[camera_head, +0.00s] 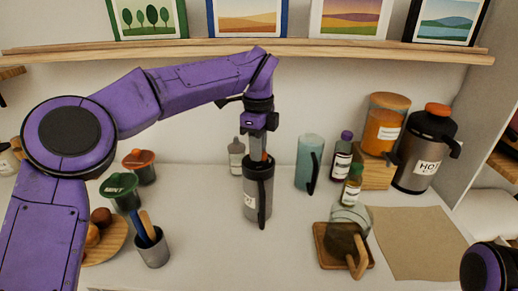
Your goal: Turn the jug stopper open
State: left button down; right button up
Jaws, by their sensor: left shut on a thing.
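A dark grey jug (258,193) with a white label stands upright on the counter in the middle of the head view. My left gripper (258,154) points straight down over its top and is shut on the jug's stopper. The fingers hide most of the stopper, so its turn cannot be seen. The jug's handle faces the front. A second dark grey jug (421,158) with an orange stopper (438,109) and a label starting "HO" stands at the back right. Only a purple part of my right arm shows at the lower right; its gripper is out of view.
A teal jug (309,160) and dark bottles stand right of the held jug. A glass pot sits on a wooden tray (322,258) beside a brown mat (418,245). Lidded jars and a utensil cup (152,250) stand left. A picture shelf (350,52) runs above. The front middle counter is clear.

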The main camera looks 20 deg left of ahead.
dwell(0.8)
pick_arm(q)
jog(key=c, duration=1.1)
grip_release()
jog(key=shift+r, duration=0.1)
notch_tip(320, 180, up, 10)
jog(key=shift+r+p, duration=0.25)
jog(key=shift+p, duration=1)
